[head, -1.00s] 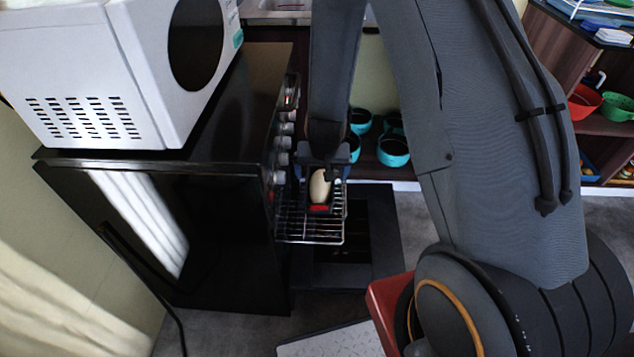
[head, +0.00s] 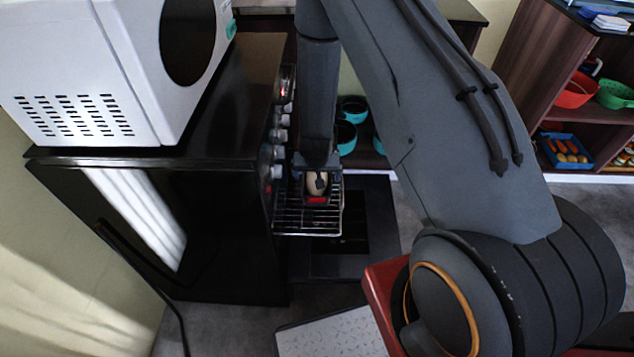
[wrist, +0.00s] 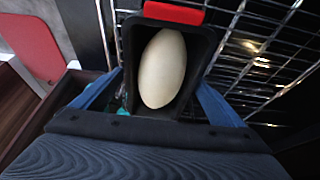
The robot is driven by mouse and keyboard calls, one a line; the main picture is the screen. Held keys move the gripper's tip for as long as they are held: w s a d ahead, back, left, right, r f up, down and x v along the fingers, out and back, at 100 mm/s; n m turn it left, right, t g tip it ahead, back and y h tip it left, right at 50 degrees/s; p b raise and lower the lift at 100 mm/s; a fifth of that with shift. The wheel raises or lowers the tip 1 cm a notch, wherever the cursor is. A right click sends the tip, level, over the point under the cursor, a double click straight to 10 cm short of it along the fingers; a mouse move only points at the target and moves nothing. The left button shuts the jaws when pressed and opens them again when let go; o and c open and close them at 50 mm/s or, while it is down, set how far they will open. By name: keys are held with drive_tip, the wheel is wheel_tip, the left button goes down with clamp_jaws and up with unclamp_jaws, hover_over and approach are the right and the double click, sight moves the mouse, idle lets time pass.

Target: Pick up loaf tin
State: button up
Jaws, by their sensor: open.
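The loaf tin is a dark, deep tin (wrist: 205,45) with a red grip (wrist: 174,13) at its far end and a pale oval loaf (wrist: 158,70) inside. It sits on the pulled-out wire rack (head: 308,220) of the black oven; in the head view its red grip (head: 317,199) and the loaf (head: 318,184) show below my arm. My gripper (wrist: 158,92) is open, with one blue finger on each side of the tin's near end. In the head view my gripper (head: 318,166) is right over the tin. I cannot tell whether the fingers touch its walls.
The black oven (head: 160,220) with a white microwave (head: 90,75) on top stands close at left. The lowered oven door (head: 375,235) lies under the rack. Teal pots (head: 345,137) sit on a shelf behind. A shelf unit (head: 500,95) with bowls stands at right.

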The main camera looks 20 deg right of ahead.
drive_tip(key=shift+w+f, duration=0.1)
drive_tip(key=shift+f, duration=0.2)
drive_tip(key=shift+c, duration=0.3)
drive_tip(key=shift+r, duration=0.1)
drive_tip(key=c, duration=1.2)
